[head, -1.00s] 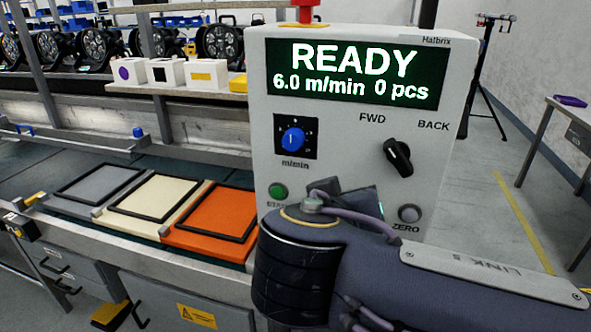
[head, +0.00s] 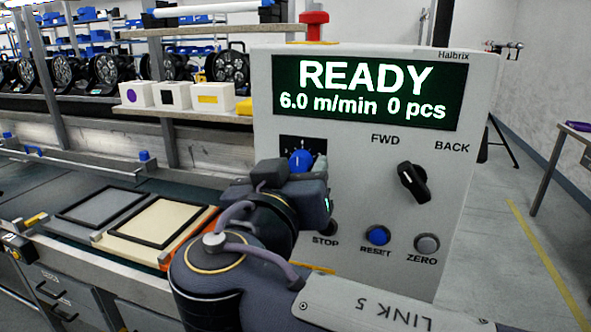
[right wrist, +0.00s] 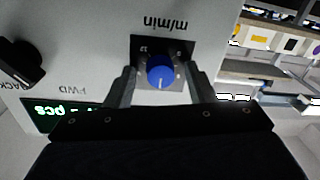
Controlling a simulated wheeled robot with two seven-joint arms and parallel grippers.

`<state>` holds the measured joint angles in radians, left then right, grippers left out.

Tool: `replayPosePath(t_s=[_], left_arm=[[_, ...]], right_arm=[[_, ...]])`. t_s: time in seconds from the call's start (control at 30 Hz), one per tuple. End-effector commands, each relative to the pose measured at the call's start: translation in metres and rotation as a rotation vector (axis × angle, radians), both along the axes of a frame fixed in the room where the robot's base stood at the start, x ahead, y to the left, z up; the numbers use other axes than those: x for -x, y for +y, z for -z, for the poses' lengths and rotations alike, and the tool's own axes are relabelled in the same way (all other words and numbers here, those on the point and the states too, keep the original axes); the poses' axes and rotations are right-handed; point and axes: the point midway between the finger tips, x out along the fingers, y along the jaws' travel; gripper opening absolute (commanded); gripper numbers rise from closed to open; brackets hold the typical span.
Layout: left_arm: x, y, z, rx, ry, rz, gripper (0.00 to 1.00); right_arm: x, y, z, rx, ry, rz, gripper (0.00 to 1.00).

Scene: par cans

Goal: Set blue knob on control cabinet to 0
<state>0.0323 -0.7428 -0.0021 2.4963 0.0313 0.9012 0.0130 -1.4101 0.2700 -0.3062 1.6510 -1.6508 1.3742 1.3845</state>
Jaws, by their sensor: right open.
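The control cabinet (head: 345,190) is a pale box whose green display reads READY, 6.0 m/min, 0 pcs. The blue knob (head: 301,160) sits on a black dial plate at its left, partly hidden by my right gripper in the head view. In the right wrist view the blue knob (right wrist: 160,71) shows upside down below the m/min label, with its white mark visible. My right gripper (right wrist: 160,78) is open, with one finger on each side of the knob. I cannot tell whether the fingers touch it. My left gripper is not in view.
A black FWD/BACK switch (head: 413,182) is right of the knob. A blue RESET button (head: 378,235) and grey ZERO button (head: 426,243) sit below. A conveyor with framed panels (head: 155,222) runs at left.

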Motion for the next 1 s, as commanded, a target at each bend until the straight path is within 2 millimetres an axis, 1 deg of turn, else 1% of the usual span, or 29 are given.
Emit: replayPosePath(t_s=[0.17, 0.2, 0.5, 0.53, 0.77, 1.0], left_arm=[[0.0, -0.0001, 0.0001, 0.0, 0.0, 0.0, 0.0], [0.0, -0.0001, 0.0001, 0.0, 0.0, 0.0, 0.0], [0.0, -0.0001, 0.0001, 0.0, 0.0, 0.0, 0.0], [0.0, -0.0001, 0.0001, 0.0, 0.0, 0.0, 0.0], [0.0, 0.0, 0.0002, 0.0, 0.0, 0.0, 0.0], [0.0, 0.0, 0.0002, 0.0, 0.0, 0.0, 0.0]], right_arm=[[-0.0001, 0.0001, 0.0, 0.0, 0.0, 0.0, 0.49], [-0.0001, 0.0, 0.0001, 0.0, 0.0, 0.0, 0.47], [0.0002, 0.0001, 0.0001, 0.001, 0.0, 0.0, 0.08], [0.0002, 0.0001, 0.0001, 0.001, 0.0, 0.0, 0.05], [0.0002, 0.0, 0.0001, 0.021, 0.008, -0.001, 0.05], [0.0001, -0.0004, -0.0002, 0.126, 0.042, 0.001, 0.05]])
